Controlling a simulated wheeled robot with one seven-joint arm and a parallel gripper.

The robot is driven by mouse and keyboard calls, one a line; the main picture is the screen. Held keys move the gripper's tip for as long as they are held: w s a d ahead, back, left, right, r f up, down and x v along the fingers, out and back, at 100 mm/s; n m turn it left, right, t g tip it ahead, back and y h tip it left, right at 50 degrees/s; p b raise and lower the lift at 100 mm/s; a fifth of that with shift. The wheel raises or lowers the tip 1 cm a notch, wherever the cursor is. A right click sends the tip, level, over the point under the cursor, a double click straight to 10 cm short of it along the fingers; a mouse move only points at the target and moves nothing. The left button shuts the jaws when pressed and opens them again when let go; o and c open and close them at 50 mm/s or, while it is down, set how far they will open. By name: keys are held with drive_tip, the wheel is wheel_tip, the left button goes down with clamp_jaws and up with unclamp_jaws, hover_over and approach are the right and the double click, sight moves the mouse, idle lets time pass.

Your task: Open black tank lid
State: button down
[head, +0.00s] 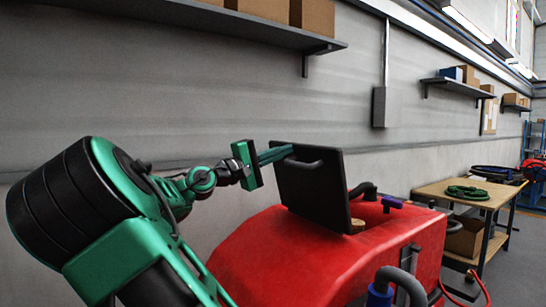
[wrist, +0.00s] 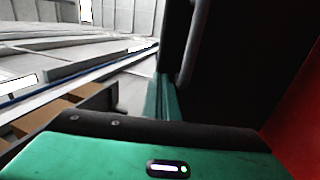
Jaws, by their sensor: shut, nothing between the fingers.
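The black tank lid (head: 318,192) stands raised, nearly upright, on top of the red scrubber (head: 300,255). Its dark handle (head: 303,163) runs across the upper part of the lid. My gripper (head: 288,150) is at the lid's upper left edge, with its green fingers together and nothing between them. The fingertips overlap the top of the lid near the handle; I cannot tell whether they touch it. In the wrist view, the fingers (wrist: 160,97) are beside the dark lid (wrist: 225,95), and the handle (wrist: 193,45) shows above right.
A purple-capped fitting (head: 391,203) and a black hose (head: 364,190) are right of the lid. A workbench (head: 470,190) with a coiled green hose (head: 468,193) stands farther right. A wall shelf (head: 200,25) with boxes hangs above. The grey wall is behind.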

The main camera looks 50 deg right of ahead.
sight(296, 144)
drive_tip(key=shift+d, duration=0.1)
drive_tip(key=shift+s+d+r+t+y, duration=0.1)
drive_tip(key=shift+s+d+r+y, duration=0.15)
drive_tip(key=shift+d+y, duration=0.4)
drive_tip(key=shift+s+d+r+t+y, duration=0.1)
drive_tip(key=shift+s+d+r+y, duration=0.2)
drive_tip(key=shift+d, duration=0.65)
drive_tip(key=shift+s+d+r+t+y, duration=0.1)
drive_tip(key=shift+d+r+y, duration=0.25)
drive_tip(key=shift+d, duration=0.45)
drive_tip(key=shift+w, duration=0.1)
drive_tip(key=shift+w+a, duration=0.1)
drive_tip(key=shift+a, duration=0.5)
drive_tip(key=v, duration=1.2)
drive_tip(key=shift+w+a+f, duration=0.15)
drive_tip(key=shift+a+f, duration=0.05)
drive_tip(key=shift+a, duration=0.2)
